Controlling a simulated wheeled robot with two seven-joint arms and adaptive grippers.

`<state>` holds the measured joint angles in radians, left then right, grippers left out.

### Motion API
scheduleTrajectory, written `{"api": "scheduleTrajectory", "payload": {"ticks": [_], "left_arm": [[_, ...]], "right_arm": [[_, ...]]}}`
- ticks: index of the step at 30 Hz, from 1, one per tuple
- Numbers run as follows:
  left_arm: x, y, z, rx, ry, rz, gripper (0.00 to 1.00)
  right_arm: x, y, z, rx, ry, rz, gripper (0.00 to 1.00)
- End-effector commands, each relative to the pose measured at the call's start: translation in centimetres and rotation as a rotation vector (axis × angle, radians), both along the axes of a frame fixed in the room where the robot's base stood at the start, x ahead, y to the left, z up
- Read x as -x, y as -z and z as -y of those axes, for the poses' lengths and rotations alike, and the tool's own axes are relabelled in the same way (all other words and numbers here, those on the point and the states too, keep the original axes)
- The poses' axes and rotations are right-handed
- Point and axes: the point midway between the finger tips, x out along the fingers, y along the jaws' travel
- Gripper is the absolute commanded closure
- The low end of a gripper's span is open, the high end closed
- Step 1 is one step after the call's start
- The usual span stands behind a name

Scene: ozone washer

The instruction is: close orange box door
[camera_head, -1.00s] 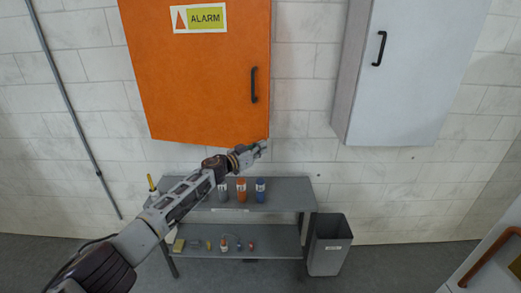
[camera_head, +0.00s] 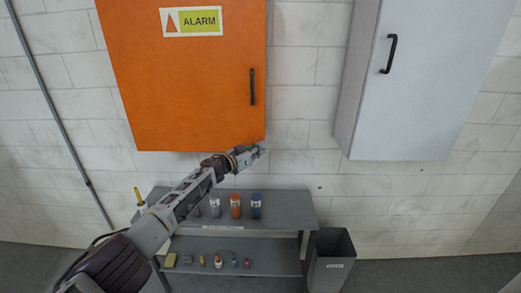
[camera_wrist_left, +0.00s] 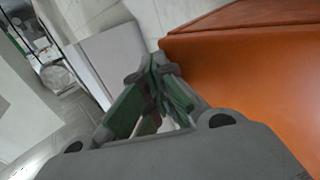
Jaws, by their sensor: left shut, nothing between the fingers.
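The orange box door (camera_head: 190,95) carries an ALARM label (camera_head: 191,21) and a black vertical handle (camera_head: 252,87) near its right edge. In the head view the door looks flush with its box, but I cannot tell whether a small gap is left. My left gripper (camera_head: 258,151) is shut and empty, just below the door's lower right corner. In the left wrist view its fingers (camera_wrist_left: 163,75) meet beside the orange door (camera_wrist_left: 250,75), which fills the right side. I cannot tell whether they touch it. My right gripper is not in view.
A grey cabinet (camera_head: 425,85) with a black handle hangs to the right. Below stands a grey two-level table (camera_head: 285,210) with an orange can (camera_head: 235,206), a blue can (camera_head: 256,206) and small items. A grey bin (camera_head: 331,262) stands beside it.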

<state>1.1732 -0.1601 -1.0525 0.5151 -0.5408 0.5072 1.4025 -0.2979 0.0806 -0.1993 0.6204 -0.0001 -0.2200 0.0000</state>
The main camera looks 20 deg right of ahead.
Motion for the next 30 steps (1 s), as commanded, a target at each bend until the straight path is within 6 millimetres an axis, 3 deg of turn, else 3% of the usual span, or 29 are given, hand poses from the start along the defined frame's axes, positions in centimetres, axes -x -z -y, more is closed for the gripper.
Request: {"api": "scheduleTrajectory", "payload": {"ticks": [30], "left_arm": [[-0.34, -0.89, -0.26, 0.007, -0.011, 0.004, 1.00]], "right_arm": [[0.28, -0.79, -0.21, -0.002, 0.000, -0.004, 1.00]]}}
